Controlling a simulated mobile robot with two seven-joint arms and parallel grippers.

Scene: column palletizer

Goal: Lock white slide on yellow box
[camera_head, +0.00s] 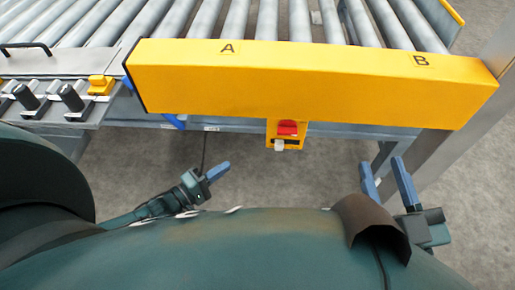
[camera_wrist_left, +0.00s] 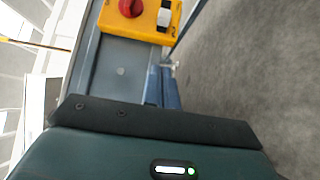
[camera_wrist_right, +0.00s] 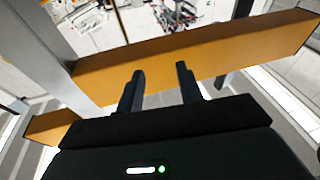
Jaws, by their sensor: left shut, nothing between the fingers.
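The small yellow box (camera_head: 272,131) hangs below the front beam in the head view, with a red knob (camera_head: 287,127) and a white slide (camera_head: 279,145) at its lower edge. In the left wrist view the yellow box (camera_wrist_left: 147,27) is at the top, with the white slide (camera_wrist_left: 164,17) right of the red knob (camera_wrist_left: 131,7). My left gripper (camera_head: 220,170) is shut and empty, apart from the box, lower and to its left in the head view. My right gripper (camera_head: 382,167) is open and empty, well right of the box.
A long yellow beam (camera_head: 310,85) marked A and B spans the front of the roller conveyor (camera_head: 235,20). A panel with black knobs (camera_head: 71,97) is at the left. A grey post (camera_head: 470,125) stands at the right, near my right gripper. The floor below is clear.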

